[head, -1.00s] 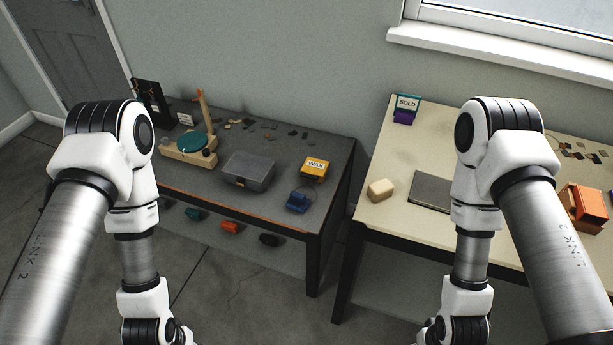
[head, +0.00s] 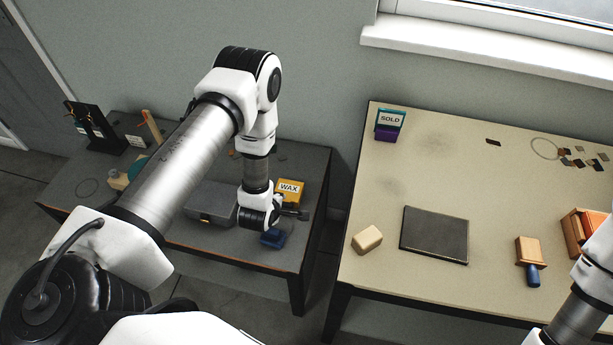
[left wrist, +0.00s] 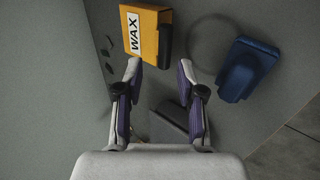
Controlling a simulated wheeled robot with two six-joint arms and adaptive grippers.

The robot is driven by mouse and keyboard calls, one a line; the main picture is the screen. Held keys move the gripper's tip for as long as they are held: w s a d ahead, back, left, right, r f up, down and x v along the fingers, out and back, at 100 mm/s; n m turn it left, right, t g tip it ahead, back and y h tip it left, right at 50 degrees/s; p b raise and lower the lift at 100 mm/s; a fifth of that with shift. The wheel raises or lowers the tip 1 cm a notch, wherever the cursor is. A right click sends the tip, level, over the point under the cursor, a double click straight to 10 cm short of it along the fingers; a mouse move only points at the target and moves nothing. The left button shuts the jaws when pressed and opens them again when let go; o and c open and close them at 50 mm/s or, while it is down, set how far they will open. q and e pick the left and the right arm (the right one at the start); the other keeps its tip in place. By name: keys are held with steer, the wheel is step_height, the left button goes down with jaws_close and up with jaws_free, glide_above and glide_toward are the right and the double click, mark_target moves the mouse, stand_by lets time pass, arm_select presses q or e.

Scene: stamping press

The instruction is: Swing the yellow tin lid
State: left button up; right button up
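The yellow tin (head: 289,191) with a white WAX label lies on the dark table, right of the grey case. It also shows at the top of the left wrist view (left wrist: 144,32), with a dark strip along its right side. Its lid looks closed, but I cannot clearly tell the lid from the body. My left gripper (head: 297,213) is just in front of the tin in the head view. In the left wrist view its two fingers (left wrist: 160,72) are apart with nothing between them, just below the tin. My right gripper is outside the frames.
A blue object (head: 272,237) lies close in front of the tin. A grey case (head: 211,203) stands to its left. A beige table (head: 345,268) at right holds a SOLD sign (head: 390,122), a pale block (head: 367,240), a dark plate (head: 435,235) and a blue-handled wooden tool (head: 530,256).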

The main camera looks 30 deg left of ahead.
mark_target(287, 192)
arm_select(q)
steer(key=b+x, duration=0.4)
steer(key=s+b+x, duration=0.1)
steer(key=b+x, duration=0.1)
steer(key=x, duration=0.1)
steer(key=shift+w+a+f, duration=0.1)
steer(key=shift+f, duration=0.25)
steer(key=shift+w+r, duration=0.1)
steer(key=shift+c, duration=1)
jaws_close()
steer(key=shift+w+r+p, duration=0.25)
steer(key=shift+r+p, duration=0.65)
steer(key=shift+r, duration=0.45)
